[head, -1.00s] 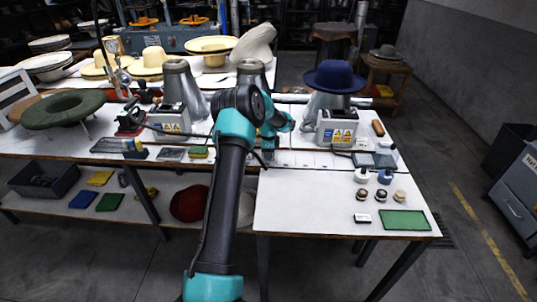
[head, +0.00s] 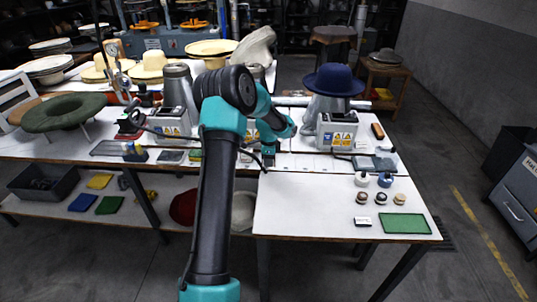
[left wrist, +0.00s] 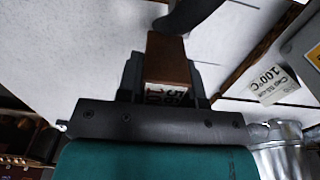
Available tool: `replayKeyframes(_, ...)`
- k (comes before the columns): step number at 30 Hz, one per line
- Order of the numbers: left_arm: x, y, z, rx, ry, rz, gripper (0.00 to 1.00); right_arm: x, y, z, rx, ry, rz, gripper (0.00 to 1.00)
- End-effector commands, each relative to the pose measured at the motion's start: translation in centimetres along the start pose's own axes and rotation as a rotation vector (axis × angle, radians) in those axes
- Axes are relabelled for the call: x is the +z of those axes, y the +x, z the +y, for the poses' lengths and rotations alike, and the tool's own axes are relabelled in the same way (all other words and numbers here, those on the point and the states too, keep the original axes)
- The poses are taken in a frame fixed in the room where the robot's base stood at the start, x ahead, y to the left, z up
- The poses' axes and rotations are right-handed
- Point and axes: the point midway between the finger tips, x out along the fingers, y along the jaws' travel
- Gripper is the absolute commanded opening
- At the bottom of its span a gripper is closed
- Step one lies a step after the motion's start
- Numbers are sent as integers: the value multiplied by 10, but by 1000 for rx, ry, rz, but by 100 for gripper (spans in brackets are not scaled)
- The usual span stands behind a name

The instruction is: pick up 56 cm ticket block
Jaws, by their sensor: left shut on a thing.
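The ticket block (left wrist: 168,62) is a small brown wooden block with a white end label; a "56" can be read there, turned sideways. In the left wrist view it sits between the fingers of my left gripper (left wrist: 165,80), which is shut on it. In the head view my left gripper (head: 268,156) points down over the white table near the middle, left of the hat press with the blue hat. The block cannot be made out there. My right gripper is not in view.
The blue hat (head: 333,80) sits on a metal cone above a grey control box (head: 337,132). Ink bottles, stamps and a green mat (head: 405,223) lie on the right table. A white card reading "100°C" (left wrist: 272,85) shows in the wrist view. The right table's front left is clear.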

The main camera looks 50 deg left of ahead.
Motion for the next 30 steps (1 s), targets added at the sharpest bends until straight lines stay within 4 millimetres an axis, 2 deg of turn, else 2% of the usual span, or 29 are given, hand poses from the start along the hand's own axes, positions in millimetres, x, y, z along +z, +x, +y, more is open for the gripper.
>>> replayKeyframes(1,-1,-2,12,1,3,1,10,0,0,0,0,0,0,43)
replayKeyframes(6,-4,-5,46,0,3,1,10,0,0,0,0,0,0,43)
replayKeyframes(12,-7,-7,76,0,2,0,10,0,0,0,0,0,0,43)
replayKeyframes(18,-8,-8,89,0,2,0,10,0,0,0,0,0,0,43)
replayKeyframes(30,-8,-8,90,0,1,0,10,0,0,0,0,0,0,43)
